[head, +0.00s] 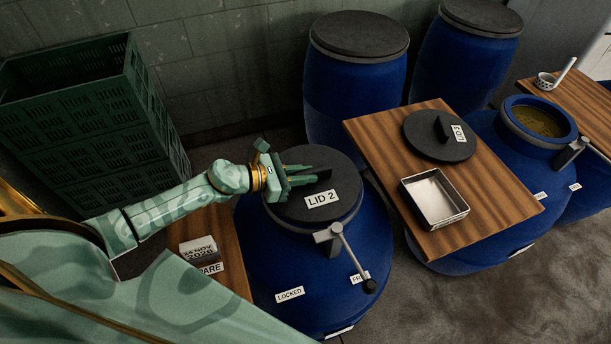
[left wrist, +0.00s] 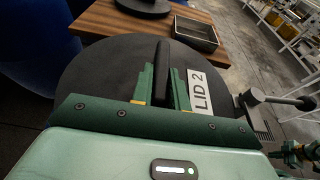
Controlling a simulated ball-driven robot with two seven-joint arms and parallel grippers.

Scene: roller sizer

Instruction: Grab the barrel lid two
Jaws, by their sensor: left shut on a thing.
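Lid 2, a round dark lid (head: 340,184) with a white "LID 2" label, sits on top of a blue barrel (head: 255,250) in the middle of the head view. It also fills much of the left wrist view (left wrist: 105,75). My left gripper (head: 306,178) is over the lid with its fingers on either side of the upright handle (left wrist: 163,58). It is shut on that handle. A metal lever (head: 352,258) with a black knob hangs from the barrel's rim, its knob near a partly hidden "FR..." label. A "LOCKED" label is further left.
A wooden table (head: 385,135) at right holds another dark lid (head: 425,135) and a metal tray (head: 434,198). An open barrel (head: 485,135) stands beyond it. Two closed blue barrels stand behind. Green crates (head: 90,110) are stacked at left. A date block (head: 198,250) lies nearby.

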